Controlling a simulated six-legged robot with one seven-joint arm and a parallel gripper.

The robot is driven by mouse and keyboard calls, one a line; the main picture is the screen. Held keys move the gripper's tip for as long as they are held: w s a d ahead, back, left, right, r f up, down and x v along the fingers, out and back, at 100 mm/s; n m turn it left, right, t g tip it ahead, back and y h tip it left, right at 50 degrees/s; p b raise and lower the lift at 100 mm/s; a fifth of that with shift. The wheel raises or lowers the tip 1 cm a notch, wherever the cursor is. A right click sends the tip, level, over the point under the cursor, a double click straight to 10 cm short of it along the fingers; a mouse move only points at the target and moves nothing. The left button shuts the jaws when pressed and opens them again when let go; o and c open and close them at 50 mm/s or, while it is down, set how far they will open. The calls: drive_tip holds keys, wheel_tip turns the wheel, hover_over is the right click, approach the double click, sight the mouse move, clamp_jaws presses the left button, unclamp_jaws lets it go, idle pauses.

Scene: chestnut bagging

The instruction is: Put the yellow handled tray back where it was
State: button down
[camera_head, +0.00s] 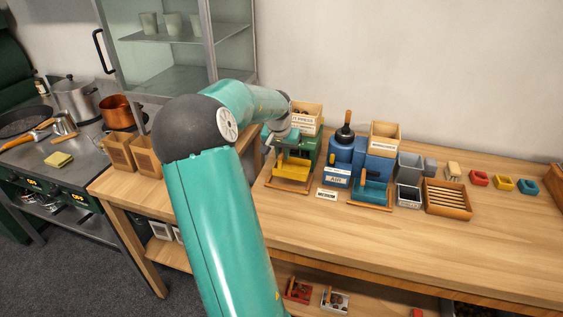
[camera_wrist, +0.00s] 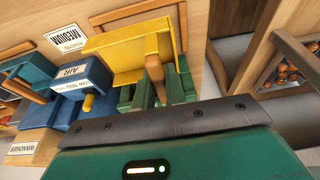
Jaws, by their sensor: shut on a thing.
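The yellow handled tray (camera_head: 292,171) is at the front of a green machine on the wooden bench, left of the blue tray. In the wrist view, the yellow tray (camera_wrist: 128,46) shows its wall and a wooden handle (camera_wrist: 154,72). My gripper (camera_wrist: 155,92) is shut on that handle. In the head view my gripper (camera_head: 284,142) is above and behind the tray and partly hidden by my arm. Whether the tray rests fully on its wooden base cannot be told.
A blue tray (camera_head: 372,191) and a blue machine (camera_head: 342,154) stand just right. A "MEDIUM" card (camera_head: 327,194) lies in front. Grey bins (camera_head: 408,195) and a slatted wooden tray (camera_head: 447,199) are farther right. The bench front is clear.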

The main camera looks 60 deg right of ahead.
drive_tip(key=shift+w+d+f, duration=0.25)
drive_tip(key=shift+d+f, duration=0.1)
drive_tip(key=shift+f, duration=0.15)
drive_tip(key=shift+w+d+f, duration=0.25)
drive_tip(key=shift+d+f, duration=0.1)
drive_tip(key=shift+f, duration=1.65)
drive_tip(key=c, duration=1.5)
unclamp_jaws()
drive_tip(key=shift+o, duration=0.2)
drive_tip(key=v, duration=1.2)
